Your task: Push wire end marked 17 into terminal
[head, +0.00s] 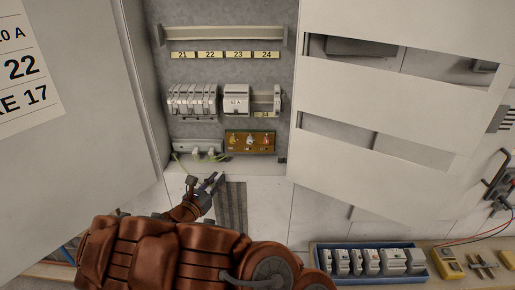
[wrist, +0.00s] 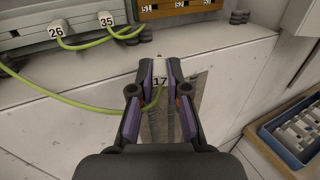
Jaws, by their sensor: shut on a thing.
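The wire end marked 17 (wrist: 160,81) is a pale tag with a small tip, on a green wire (wrist: 90,107) that curves away left. My gripper (wrist: 159,84) is shut on it, one purple-lined finger on each side. In the head view my gripper (head: 212,182) is in front of the cabinet's lower edge, below the terminals; the wire end is too small to make out there. A brown terminal block (head: 250,141) sits low in the cabinet; its labels, partly cut off in the wrist view (wrist: 184,9), include 51 and 52. The tip is below and apart from it.
Wire ends marked 26 (wrist: 56,32) and 35 (wrist: 106,20) sit at a pale strip on the left. Cabinet doors flank the opening; the left one has a sign (head: 22,75) reading 22 and 17, partly cut off. A blue tray (head: 424,268) of modules stands at the lower right.

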